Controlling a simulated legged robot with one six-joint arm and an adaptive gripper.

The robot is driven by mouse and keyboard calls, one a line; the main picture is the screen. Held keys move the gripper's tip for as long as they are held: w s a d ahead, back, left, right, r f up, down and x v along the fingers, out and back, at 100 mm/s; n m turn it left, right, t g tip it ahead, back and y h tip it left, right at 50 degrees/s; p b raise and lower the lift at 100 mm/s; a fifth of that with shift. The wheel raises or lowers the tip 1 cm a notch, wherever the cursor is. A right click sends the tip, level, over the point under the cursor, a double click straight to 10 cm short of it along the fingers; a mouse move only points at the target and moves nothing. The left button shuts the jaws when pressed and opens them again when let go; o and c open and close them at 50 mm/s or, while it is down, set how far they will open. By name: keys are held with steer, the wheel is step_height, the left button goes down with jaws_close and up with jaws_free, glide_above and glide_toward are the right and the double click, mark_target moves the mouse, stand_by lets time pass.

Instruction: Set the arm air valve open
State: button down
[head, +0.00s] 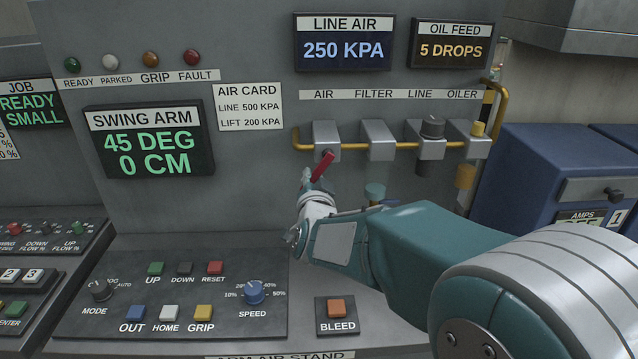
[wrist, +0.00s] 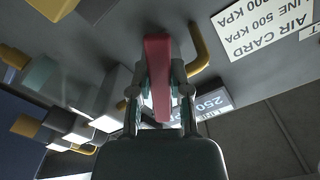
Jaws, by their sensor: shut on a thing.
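The air valve is a grey block (head: 326,135) under the AIR label on the yellow pipe, with a red lever (head: 323,165). The lever slants down to the left from the block in the head view. My gripper (head: 308,182) is at the lever's lower end, below the block. In the wrist view the red lever (wrist: 157,60) lies between the two fingers of my gripper (wrist: 160,93), which are shut on it. The LINE AIR display (head: 343,44) reads 250 KPA. The AIR CARD (head: 248,107) says LINE 500 KPA and LIFT 200 KPA.
The filter (head: 378,140), line regulator (head: 425,133) and oiler (head: 468,138) sit close to the right along the pipe. The SWING ARM display (head: 149,140) reads 45 DEG, 0 CM.

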steer(key=m, duration=0.1)
steer(key=a+r+m, duration=0.1)
steer(key=m, duration=0.2)
steer(key=a+r+m, duration=0.1)
steer(key=m, duration=0.1)
steer(key=shift+r+m, duration=0.2)
steer(key=shift+m, duration=0.1)
steer(key=shift+a+r+m, duration=0.1)
steer(key=shift+r+m, duration=0.35)
steer(key=shift+m, duration=0.65)
steer(key=shift+a+r+m, duration=0.1)
steer(key=shift+r+m, duration=0.3)
steer(key=shift+m, duration=0.7)
steer(key=c, duration=0.6)
jaws_free()
steer(key=shift+d, duration=0.1)
steer(key=shift+o, duration=0.2)
steer(key=shift+r, duration=0.1)
